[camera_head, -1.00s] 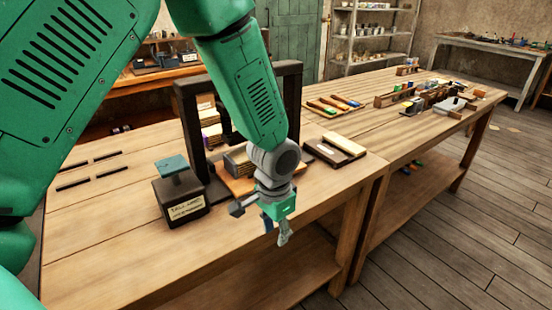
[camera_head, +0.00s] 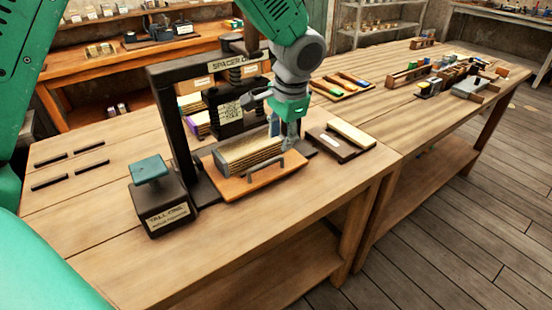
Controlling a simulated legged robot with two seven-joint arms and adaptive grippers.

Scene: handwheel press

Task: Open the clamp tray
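The clamp tray (camera_head: 232,190) is a flat orange-brown wooden board at the foot of the dark press frame (camera_head: 172,125). It has a dark bar handle (camera_head: 264,172) along its front and carries a stack of pale, layered pieces (camera_head: 240,157). My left gripper (camera_head: 272,122) hangs over the tray's right rear part, in front of the press. Its fingers are spread and nothing shows between them. It appears above the handle and apart from it. The gripper hides part of the press. My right gripper is not in view.
A dark block with a teal top and a "TALL" label (camera_head: 160,197) stands left of the tray. A dark board with a pale strip (camera_head: 340,140) lies to the right. Dark slots (camera_head: 68,165) mark the bench's left. The front right of the bench (camera_head: 300,200) is clear.

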